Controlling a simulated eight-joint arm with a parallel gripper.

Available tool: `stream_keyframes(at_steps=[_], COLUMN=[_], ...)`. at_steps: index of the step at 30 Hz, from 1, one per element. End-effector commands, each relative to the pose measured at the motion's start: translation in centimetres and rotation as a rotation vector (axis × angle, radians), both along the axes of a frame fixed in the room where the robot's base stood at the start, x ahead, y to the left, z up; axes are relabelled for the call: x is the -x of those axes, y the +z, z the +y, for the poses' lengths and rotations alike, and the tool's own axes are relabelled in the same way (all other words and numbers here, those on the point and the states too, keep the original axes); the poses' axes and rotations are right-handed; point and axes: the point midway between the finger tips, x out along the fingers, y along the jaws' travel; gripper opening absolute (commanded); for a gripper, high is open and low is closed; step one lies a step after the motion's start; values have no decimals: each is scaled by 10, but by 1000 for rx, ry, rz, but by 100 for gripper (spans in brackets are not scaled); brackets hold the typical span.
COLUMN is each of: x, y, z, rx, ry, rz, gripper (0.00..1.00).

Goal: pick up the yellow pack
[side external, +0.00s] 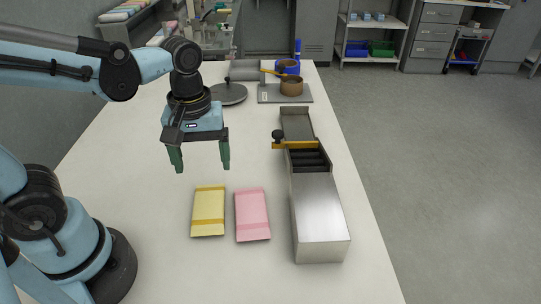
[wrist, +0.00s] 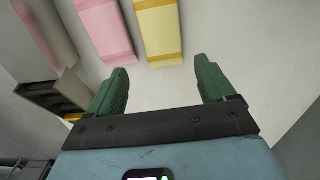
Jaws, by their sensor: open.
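The yellow pack (side external: 208,211) lies flat on the white table, just left of the pink pack (side external: 252,214). In the wrist view, the yellow pack (wrist: 160,32) lies beyond the gap between the fingers, and the pink pack (wrist: 104,30) is to its left. My gripper (side external: 200,167) is open and empty, with green fingers pointing down. It hangs above the table, apart from both packs, on the far side of the yellow one. In the wrist view, both fingers of my gripper (wrist: 160,82) show, with bare table between them.
The metal flow wrapper (side external: 319,210) stands right of the packs, with a yellow bar (side external: 295,145) across it. The table left of the yellow pack is clear.

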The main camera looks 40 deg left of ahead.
Motion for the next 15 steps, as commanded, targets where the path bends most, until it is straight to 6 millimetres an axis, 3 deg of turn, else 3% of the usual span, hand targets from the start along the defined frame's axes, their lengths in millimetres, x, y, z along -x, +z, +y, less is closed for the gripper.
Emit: stream_keyframes(at_steps=[15], x=[0], y=[-51], z=[0], rx=[0], ry=[-2], rz=[-4], gripper=[83])
